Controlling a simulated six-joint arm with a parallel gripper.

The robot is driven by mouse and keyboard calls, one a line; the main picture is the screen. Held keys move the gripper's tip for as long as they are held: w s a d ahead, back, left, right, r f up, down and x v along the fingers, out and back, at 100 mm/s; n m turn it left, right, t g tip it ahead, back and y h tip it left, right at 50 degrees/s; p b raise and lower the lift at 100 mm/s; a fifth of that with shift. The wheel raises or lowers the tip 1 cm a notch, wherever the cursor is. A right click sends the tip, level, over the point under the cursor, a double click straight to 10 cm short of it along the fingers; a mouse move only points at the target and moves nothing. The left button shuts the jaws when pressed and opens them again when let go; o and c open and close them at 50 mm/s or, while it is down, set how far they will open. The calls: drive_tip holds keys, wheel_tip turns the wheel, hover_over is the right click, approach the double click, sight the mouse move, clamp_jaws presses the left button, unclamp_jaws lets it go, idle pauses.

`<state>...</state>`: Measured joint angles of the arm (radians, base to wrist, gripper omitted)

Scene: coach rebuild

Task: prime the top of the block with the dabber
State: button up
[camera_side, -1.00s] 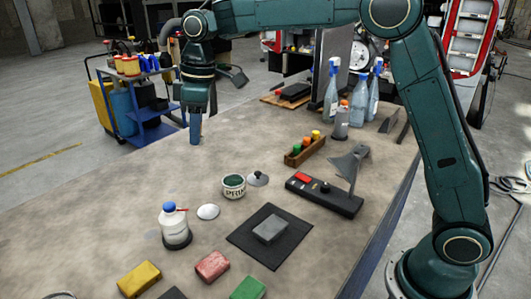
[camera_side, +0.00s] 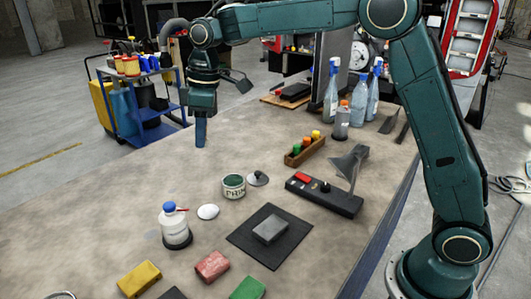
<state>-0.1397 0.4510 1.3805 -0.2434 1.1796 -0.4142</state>
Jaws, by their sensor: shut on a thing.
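My gripper (camera_side: 202,114) is high at the left rear of the bench, shut on a blue stick-like thing that looks like the dabber (camera_side: 201,133). The dabber points straight down; its tip is small, and I cannot tell whether it touches the bench. The grey block (camera_side: 270,229) lies flat on a black mat (camera_side: 245,239) at the front middle, well apart from my gripper. An open primer tin (camera_side: 234,187) with dark green contents stands between them. A lid with a knob (camera_side: 258,179) lies beside the tin.
A white bottle with a blue cap (camera_side: 175,226) and a white disc (camera_side: 208,211) are left of the mat. Yellow (camera_side: 139,279), red (camera_side: 212,266) and green (camera_side: 248,288) blocks lie in front. Spray bottles (camera_side: 331,95) stand behind.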

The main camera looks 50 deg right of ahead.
hover_over(231, 181)
wheel_tip(231, 181, down, 8)
drive_tip(key=shift+s+d, duration=0.2)
drive_tip(key=shift+s, duration=0.05)
drive_tip(key=shift+f, duration=0.15)
drive_tip(key=shift+f, duration=2.85)
drive_tip(key=shift+f, duration=0.55)
drive_tip(key=shift+r, duration=0.1)
drive_tip(key=shift+r, duration=3.45)
drive_tip(key=shift+s+m, duration=0.1)
drive_tip(key=shift+m, duration=0.2)
